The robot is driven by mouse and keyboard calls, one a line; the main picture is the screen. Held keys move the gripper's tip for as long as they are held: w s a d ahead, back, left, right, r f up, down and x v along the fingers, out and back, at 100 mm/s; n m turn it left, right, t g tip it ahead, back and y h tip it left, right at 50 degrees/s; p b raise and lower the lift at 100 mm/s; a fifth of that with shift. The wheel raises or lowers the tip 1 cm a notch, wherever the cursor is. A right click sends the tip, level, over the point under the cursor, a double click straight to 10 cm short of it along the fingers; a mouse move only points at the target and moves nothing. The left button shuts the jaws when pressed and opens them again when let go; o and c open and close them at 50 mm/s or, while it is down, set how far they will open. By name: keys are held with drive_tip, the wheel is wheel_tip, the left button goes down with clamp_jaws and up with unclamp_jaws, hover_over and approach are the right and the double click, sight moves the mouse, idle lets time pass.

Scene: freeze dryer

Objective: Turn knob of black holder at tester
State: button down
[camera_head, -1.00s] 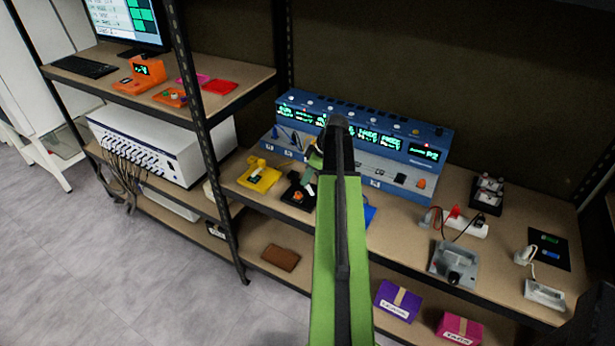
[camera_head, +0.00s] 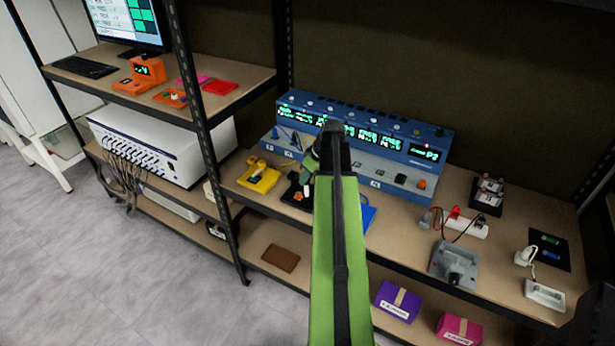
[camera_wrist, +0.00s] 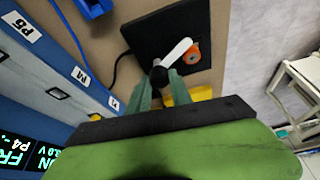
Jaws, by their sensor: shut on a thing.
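The black holder (camera_head: 290,198) lies on the shelf in front of the blue tester (camera_head: 400,172), partly hidden by my arm in the head view. In the wrist view the holder (camera_wrist: 150,35) shows as a black plate with an orange round part (camera_wrist: 193,54) and a knob with a white lever (camera_wrist: 178,51) and a dark end. My gripper (camera_wrist: 160,78) has its two green fingers on either side of the knob's dark end and is shut on it. In the head view my gripper (camera_head: 307,176) is over the holder, its tips hard to make out.
A yellow holder (camera_head: 247,183) sits just left of the black one, and a blue one (camera_head: 368,217) to its right, partly behind my arm. A grey device (camera_head: 453,262) and a white power strip (camera_head: 470,226) stand further right. A rack post (camera_head: 215,170) rises at the left.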

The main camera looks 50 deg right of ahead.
drive_tip(key=m+h, duration=0.1)
drive_tip(key=m, duration=0.2)
drive_tip(key=m+h, duration=0.1)
drive_tip(key=m, duration=0.2)
drive_tip(key=shift+a+g, duration=0.15)
drive_tip(key=shift+g, duration=0.15)
drive_tip(key=shift+m+h, duration=0.3)
drive_tip(key=c, duration=1.2)
unclamp_jaws()
drive_tip(key=shift+o, duration=0.2)
drive_tip(key=p+v, duration=1.6)
drive_tip(key=v, duration=0.1)
drive_tip(key=shift+s+r, duration=0.1)
drive_tip(key=shift+r, duration=0.05)
